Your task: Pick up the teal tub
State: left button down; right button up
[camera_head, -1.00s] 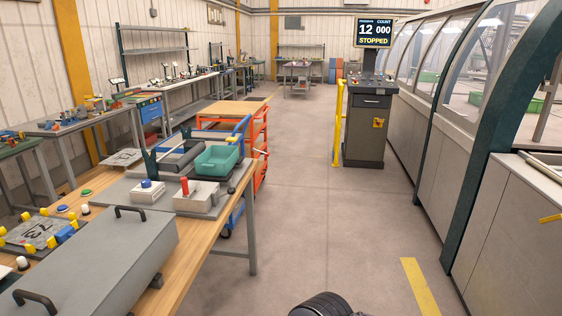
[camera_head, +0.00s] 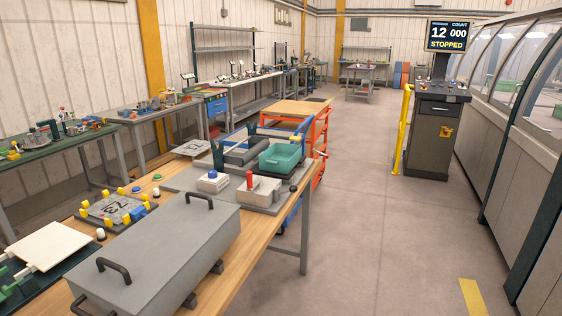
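The teal tub (camera_head: 283,157) is a small open box. It sits at the far right part of a grey board (camera_head: 178,181) on the wooden workbench, close to the bench's right edge. It is upright and looks empty, though its floor shows only in part. A dark grey trough-like part (camera_head: 243,153) lies just left of it. A white block with a red upright handle (camera_head: 258,189) stands in front of it, nearer to me. Neither of my grippers shows in the head view.
A large grey lidded box (camera_head: 165,255) with black handles fills the near bench (camera_head: 232,284). An orange cart (camera_head: 317,140) stands behind the bench. The floor (camera_head: 375,235) right of the bench is clear up to the machine (camera_head: 540,190) and console (camera_head: 435,130).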

aim_at(280, 158)
jog(key=i+l+u, duration=0.4)
jog(key=i+l, duration=0.15)
jog(key=i+l+u, duration=0.15)
jog(key=i+l, duration=0.15)
jog(key=i+l+u, duration=0.2)
jog(key=i+l, duration=0.15)
jog(key=i+l+u, duration=0.2)
jog(key=l, duration=0.25)
jog(key=i+l+u, duration=0.2)
jog(key=l, duration=0.2)
jog(key=i+l+u, duration=0.2)
jog(key=l, duration=0.25)
